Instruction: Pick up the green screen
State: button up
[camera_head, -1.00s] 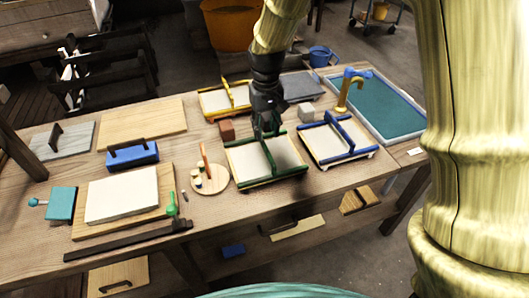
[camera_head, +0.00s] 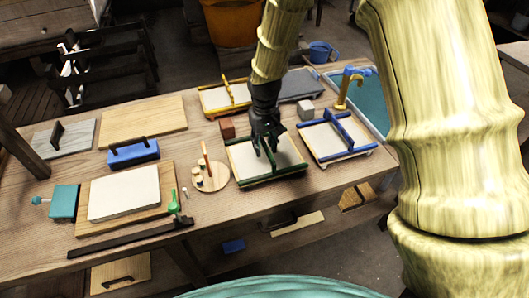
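The green screen (camera_head: 279,176) is a pale panel with green edge bars and a green cross bar, lying on the table right of the middle. My black gripper (camera_head: 266,153) is over its middle, with its fingers pointing down and visibly apart. The fingers hide most of the green cross bar, and I cannot tell whether they touch it. The screen still lies flat on its base.
A blue screen (camera_head: 345,148) stands close on the right and a yellow screen (camera_head: 216,101) behind. A brown block (camera_head: 227,128) and a grey block (camera_head: 305,110) are near. A round wooden stand (camera_head: 213,178) with small pegs is at the left.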

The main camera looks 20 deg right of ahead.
jog(key=shift+c, duration=0.2)
grip_shut()
